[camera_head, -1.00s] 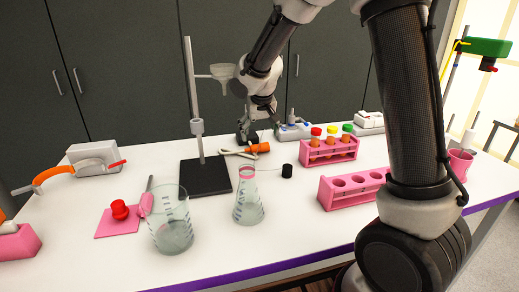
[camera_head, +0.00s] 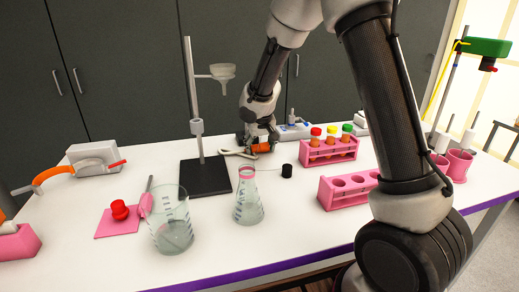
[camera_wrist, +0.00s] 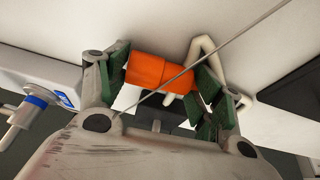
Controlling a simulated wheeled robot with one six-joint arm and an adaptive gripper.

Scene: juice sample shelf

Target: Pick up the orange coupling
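The orange coupling (camera_head: 261,148) lies on the white table behind the flask, right of the stand's dark base. In the wrist view the coupling (camera_wrist: 158,72) lies crosswise between the green-padded fingers of my gripper (camera_wrist: 163,82). The pads are spread wide, close to the coupling's two ends. I cannot tell whether either pad touches it. In the head view my gripper (camera_head: 260,141) is low over the coupling and partly hides it.
A cream clamp-like piece (camera_head: 236,153) lies just left of the coupling. The retort stand (camera_head: 193,100) with a funnel rises to the left. A pink rack (camera_head: 330,152) with capped tubes stands to the right. A flask (camera_head: 248,204) and beaker (camera_head: 171,232) stand in front.

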